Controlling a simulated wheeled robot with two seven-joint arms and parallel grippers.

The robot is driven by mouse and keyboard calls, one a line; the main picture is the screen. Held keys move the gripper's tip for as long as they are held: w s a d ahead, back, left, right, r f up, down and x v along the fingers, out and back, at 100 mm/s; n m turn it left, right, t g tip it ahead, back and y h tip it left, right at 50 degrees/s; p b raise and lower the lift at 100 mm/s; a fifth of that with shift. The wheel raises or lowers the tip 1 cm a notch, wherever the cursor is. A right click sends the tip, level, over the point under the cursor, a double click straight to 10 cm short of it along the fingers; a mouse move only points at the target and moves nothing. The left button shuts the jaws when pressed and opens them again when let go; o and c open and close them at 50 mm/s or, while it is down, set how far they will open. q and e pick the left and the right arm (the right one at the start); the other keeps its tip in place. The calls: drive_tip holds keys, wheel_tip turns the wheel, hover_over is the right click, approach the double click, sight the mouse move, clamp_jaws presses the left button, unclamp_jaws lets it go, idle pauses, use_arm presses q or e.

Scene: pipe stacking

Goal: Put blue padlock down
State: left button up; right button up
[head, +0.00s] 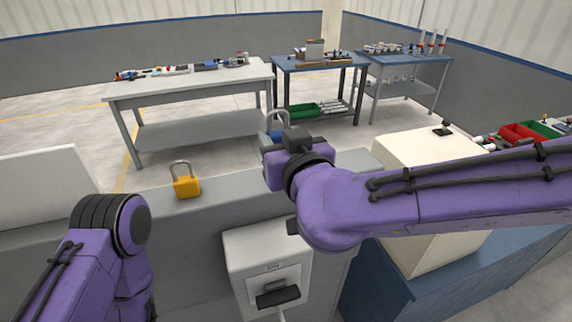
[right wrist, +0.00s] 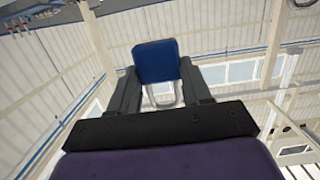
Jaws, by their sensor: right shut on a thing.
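The blue padlock (right wrist: 157,61) is between the two dark fingers of my right gripper (right wrist: 160,88), which is shut on it. In the right wrist view its blue body faces the camera and its metal shackle shows below, between the fingers. In the head view only part of the blue padlock (head: 275,136) shows behind my right gripper (head: 283,141), with its shackle pointing up. The padlock appears to be held above or beyond the grey ledge (head: 235,190); the gap beneath is hidden. My left arm is at the lower left, with its gripper out of view.
A yellow padlock (head: 187,187) stands on the grey ledge, left of my right gripper. A white box with a black handle (head: 278,297) is below. A cream cabinet (head: 415,150) stands at right. Tables with tools (head: 190,85) are farther back. The ledge between padlock and gripper is clear.

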drive_tip(key=w+f, duration=0.1)
drive_tip(key=f, duration=0.1)
drive_tip(key=w+f, duration=0.2)
drive_tip(key=w+d+f, duration=0.1)
drive_tip(key=w+f, duration=0.1)
drive_tip(key=shift+s+f, duration=0.15)
drive_tip(key=shift+f, duration=0.45)
drive_tip(key=shift+s+f, duration=0.15)
drive_tip(key=shift+f, duration=0.45)
drive_tip(key=shift+w+f, duration=0.1)
drive_tip(key=shift+w, duration=0.05)
drive_tip(key=shift+f, duration=0.2)
drive_tip(key=o, duration=1.1)
drive_tip(key=shift+r, duration=0.2)
